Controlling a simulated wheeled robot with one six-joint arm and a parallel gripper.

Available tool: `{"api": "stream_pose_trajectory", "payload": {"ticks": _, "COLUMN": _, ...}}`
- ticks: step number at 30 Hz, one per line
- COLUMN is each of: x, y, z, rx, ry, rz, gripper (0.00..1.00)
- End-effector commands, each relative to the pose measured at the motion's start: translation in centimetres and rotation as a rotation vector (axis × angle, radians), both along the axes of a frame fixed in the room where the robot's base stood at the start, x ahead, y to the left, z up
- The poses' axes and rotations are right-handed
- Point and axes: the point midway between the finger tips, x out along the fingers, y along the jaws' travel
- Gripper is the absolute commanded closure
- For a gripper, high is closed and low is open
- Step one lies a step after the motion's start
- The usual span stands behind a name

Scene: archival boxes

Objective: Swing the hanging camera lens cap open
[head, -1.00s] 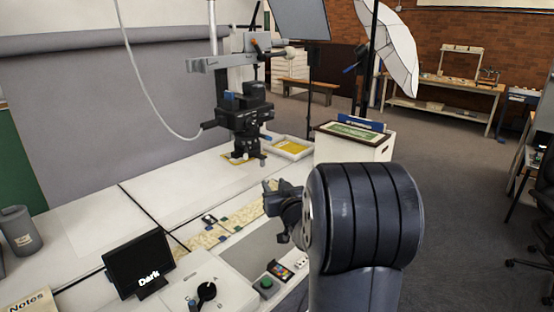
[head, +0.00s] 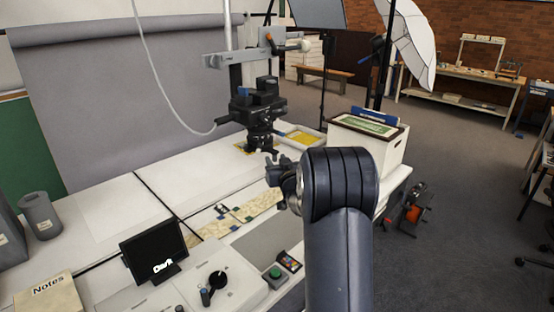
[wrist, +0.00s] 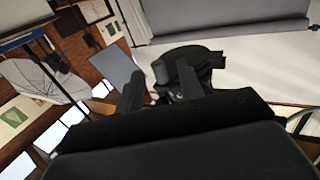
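The black camera (head: 258,103) hangs lens-down from the copy stand's arm. Its lens (head: 262,140) points at the table. I cannot make out the lens cap clearly; small dark parts at the lens's lower end merge with my gripper in the head view. My gripper (head: 272,166) is just below and right of the lens in that view, partly hidden by my own arm. The dark camera body (wrist: 190,58) shows beyond the right finger. Whether they touch is unclear.
A monitor (head: 153,256), a control box with a black knob (head: 218,279) and a green button (head: 275,272) stand on the near table. A map strip (head: 235,217) lies behind them. A white box with a framed picture (head: 368,140) stands right of the camera. A cable hangs left.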

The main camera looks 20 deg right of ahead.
Motion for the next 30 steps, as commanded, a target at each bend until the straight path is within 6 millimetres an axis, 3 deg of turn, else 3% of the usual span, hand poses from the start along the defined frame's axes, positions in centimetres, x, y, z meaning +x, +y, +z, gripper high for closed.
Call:
{"api": "stream_pose_trajectory", "payload": {"ticks": 9, "x": 0.23, "y": -0.04, "z": -0.02, "rx": 0.000, "ry": 0.000, "rz": 0.000, "gripper": 0.64}}
{"api": "stream_pose_trajectory", "payload": {"ticks": 22, "x": 0.21, "y": -0.05, "z": -0.01, "rx": 0.000, "ry": 0.000, "rz": -0.001, "gripper": 0.99}}
{"api": "stream_pose_trajectory", "payload": {"ticks": 30, "x": 0.20, "y": -0.03, "z": -0.01, "rx": 0.000, "ry": 0.000, "rz": -0.001, "gripper": 1.00}}
